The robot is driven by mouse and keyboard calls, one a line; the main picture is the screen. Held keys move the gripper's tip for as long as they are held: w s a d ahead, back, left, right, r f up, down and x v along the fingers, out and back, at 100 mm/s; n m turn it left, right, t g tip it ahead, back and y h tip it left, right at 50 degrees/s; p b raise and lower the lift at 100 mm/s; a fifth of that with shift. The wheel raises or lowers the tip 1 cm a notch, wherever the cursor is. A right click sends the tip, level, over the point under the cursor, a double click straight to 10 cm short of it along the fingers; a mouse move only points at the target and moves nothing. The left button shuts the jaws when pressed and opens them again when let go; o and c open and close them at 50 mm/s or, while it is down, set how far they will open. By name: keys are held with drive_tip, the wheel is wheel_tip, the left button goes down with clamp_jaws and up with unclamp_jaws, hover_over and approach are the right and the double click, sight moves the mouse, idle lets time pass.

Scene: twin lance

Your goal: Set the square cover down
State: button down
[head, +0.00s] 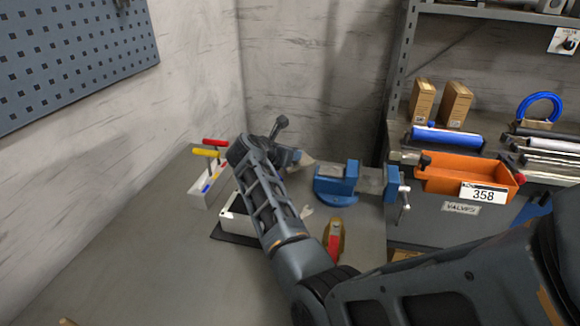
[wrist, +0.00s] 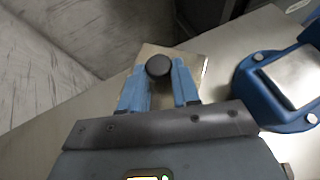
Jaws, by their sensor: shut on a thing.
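The square cover is a thin, pale metal plate (wrist: 198,64) with a round black knob (wrist: 158,66) on top. My gripper (wrist: 158,74) has its two blue fingers shut on the knob, in the middle of the wrist view. In the head view my gripper (head: 286,157) is at the back of the bench, mostly behind my arm, and a pale corner of the cover (head: 304,161) shows to its right. I cannot tell whether the cover touches the bench or hangs just above it.
A blue vise (head: 337,183) stands to the right of the cover, also in the wrist view (wrist: 285,80). A white box (head: 232,212) on a dark mat sits partly under my arm. The bench's front left (head: 150,265) is clear.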

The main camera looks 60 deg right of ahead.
drive_tip(key=shift+f+b, duration=1.6)
drive_tip(key=shift+b, duration=0.15)
drive_tip(key=shift+r, duration=0.1)
drive_tip(key=c, duration=0.8)
unclamp_jaws()
drive_tip(key=shift+f, duration=0.2)
drive_tip(key=shift+r, duration=0.15)
drive_tip(key=v, duration=1.1)
drive_tip(key=shift+a+r, duration=0.2)
drive_tip(key=shift+a, duration=0.3)
